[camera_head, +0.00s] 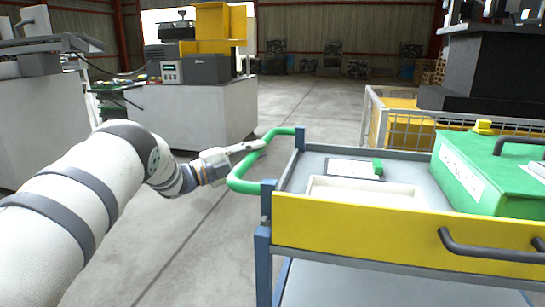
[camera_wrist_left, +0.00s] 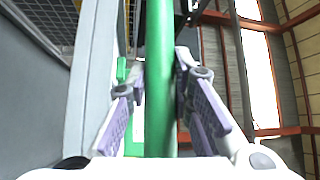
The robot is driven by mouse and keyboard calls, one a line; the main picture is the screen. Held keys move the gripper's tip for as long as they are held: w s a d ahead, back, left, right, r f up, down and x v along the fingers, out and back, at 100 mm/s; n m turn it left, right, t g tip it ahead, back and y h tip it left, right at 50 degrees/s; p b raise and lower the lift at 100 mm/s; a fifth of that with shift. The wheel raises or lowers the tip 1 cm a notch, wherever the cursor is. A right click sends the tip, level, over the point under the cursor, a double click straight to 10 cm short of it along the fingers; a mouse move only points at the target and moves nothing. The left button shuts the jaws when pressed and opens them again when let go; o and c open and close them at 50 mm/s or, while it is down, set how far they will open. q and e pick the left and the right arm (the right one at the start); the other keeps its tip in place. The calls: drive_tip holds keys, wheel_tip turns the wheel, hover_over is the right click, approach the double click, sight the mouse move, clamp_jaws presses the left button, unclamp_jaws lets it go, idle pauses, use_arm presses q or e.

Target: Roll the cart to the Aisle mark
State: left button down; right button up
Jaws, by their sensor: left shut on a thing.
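The cart (camera_head: 330,226) stands at the right in the head view, with blue posts, a yellow front panel and a grey top. Its green push handle (camera_head: 240,178) sticks out from its left end. My left gripper (camera_head: 254,147) reaches in from the left and is shut on this handle. In the left wrist view the green handle (camera_wrist_left: 160,60) runs between the two fingers of my left gripper (camera_wrist_left: 160,98). No Aisle mark can be made out on the floor in view. My right gripper is not in view.
On the cart are a green case (camera_head: 480,178), a shallow cream tray (camera_head: 365,193) and a white sheet with a green clip. Behind it stands a wire-mesh crate (camera_head: 400,128). Machines on grey bases (camera_head: 200,115) stand at the left. Grey floor (camera_head: 305,100) is open between them.

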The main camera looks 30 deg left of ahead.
use_arm(q)
drive_tip(key=shift+s+a, duration=0.2)
drive_tip(key=shift+a, duration=0.45)
drive_tip(key=shift+s+a, duration=0.25)
drive_tip(key=shift+a, duration=0.45)
drive_tip(key=shift+s+a, duration=0.2)
drive_tip(key=shift+a, duration=0.45)
drive_tip(key=c, duration=1.4)
unclamp_jaws()
drive_tip(key=v, duration=1.2)
drive_tip(key=shift+a, duration=0.1)
